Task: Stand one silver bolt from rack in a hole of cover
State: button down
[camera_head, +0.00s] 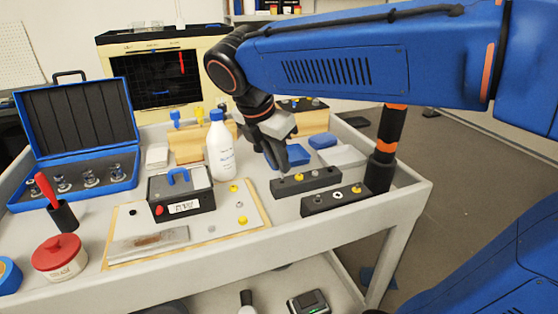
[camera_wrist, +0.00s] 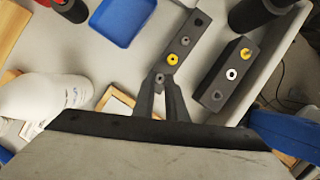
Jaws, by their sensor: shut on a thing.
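My gripper (camera_wrist: 160,84) points down, its fingers closed on a silver bolt (camera_wrist: 158,77). I cannot tell whether the bolt is still seated in the rack. A dark rack block (camera_wrist: 191,31) runs up from the fingertips, with a yellow bolt and a silver one in it. In the head view the rack (camera_head: 318,184) lies just below my gripper (camera_head: 276,162). A pale tan-edged board (camera_head: 126,230), which may be the cover, lies to the left with yellow and silver bolts along its right side.
A second dark block (camera_head: 319,204) lies nearer the table edge. A white bottle (camera_head: 220,152) stands left of my gripper. A black box (camera_head: 184,201) with a blue handle and a metal plate (camera_head: 147,245) rest on the board. A blue tray (camera_wrist: 122,18) lies beyond the rack.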

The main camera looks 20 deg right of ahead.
jog(key=shift+r, duration=0.1)
notch_tip(320, 180, up, 4)
jog(key=shift+f, duration=0.1)
dwell(0.5)
dwell(1.0)
jog(key=a+r+n+t, duration=0.15)
jog(key=a+r, duration=0.25)
jog(key=a, duration=1)
jog(key=a+r+n, duration=0.2)
jog(key=a+r, duration=0.1)
jog(key=a, duration=1.1)
jog(key=shift+y, duration=0.4)
jog(key=shift+d+f, duration=0.15)
jog(key=shift+f, duration=2.7)
jog(key=shift+f, duration=0.8)
